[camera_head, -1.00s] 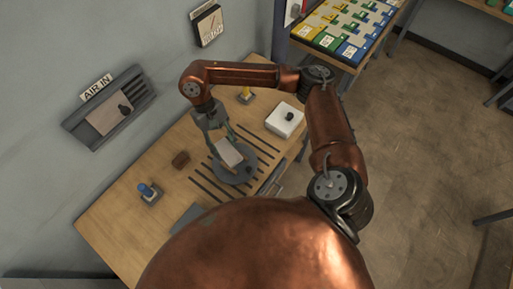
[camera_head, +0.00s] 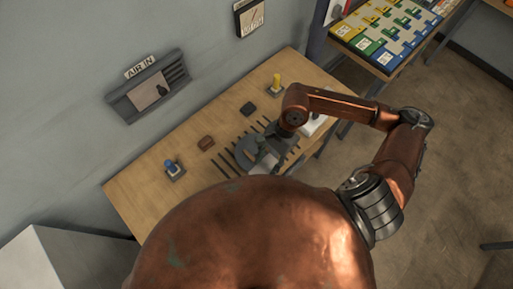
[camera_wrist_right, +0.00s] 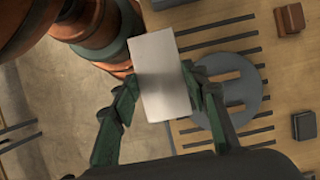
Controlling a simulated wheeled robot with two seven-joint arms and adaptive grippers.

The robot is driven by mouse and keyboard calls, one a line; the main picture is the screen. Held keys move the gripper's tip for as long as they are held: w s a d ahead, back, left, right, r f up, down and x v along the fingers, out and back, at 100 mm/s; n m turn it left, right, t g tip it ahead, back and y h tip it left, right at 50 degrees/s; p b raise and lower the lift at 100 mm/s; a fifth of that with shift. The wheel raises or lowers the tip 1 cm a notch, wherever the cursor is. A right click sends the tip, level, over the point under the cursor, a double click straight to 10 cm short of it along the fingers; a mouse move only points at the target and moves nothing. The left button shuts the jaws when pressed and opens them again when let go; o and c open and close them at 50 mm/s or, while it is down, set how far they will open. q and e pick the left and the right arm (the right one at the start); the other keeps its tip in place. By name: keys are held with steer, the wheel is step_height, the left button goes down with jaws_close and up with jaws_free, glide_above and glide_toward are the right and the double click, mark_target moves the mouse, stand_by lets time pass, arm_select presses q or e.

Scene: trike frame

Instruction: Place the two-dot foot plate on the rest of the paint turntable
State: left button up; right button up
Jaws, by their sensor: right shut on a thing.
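My right gripper (camera_wrist_right: 160,82) is shut on a pale grey rectangular plate (camera_wrist_right: 160,60), held between its green fingers. No dots show on the face turned to the wrist camera. The grey round turntable (camera_wrist_right: 245,92) lies on the bench, to the right of the plate in the wrist view, partly covered by a finger. In the head view my right gripper (camera_head: 265,158) is over the turntable (camera_head: 243,150) and hides much of it; the plate is hard to make out there. The height of the plate above the bench cannot be told. My left gripper is not in view.
The wooden bench (camera_head: 135,195) has dark slots around the turntable. A brown block (camera_head: 206,142), a dark block (camera_head: 249,108), a blue peg (camera_head: 171,165) and a yellow peg (camera_head: 276,80) stand around it. A white box (camera_head: 311,126) is partly behind my right arm.

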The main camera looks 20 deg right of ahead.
steer(key=w+d+f, duration=0.1)
steer(key=w+f, duration=0.2)
steer(key=w, duration=0.1)
steer(key=w+d+f+p, duration=0.1)
steer(key=w+f, duration=0.2)
steer(key=w, duration=0.1)
steer(key=w+d+f+p, duration=0.1)
steer(key=w+f, duration=0.2)
steer(key=w, duration=0.1)
steer(key=shift+w, duration=0.3)
steer(key=shift+w+f, duration=0.15)
steer(key=f, duration=0.1)
steer(key=f+p, duration=0.1)
steer(key=f, duration=0.1)
steer(key=shift+w, duration=0.2)
steer(key=shift+f, duration=0.3)
steer(key=shift+f, duration=0.1)
steer(key=o, duration=1.4)
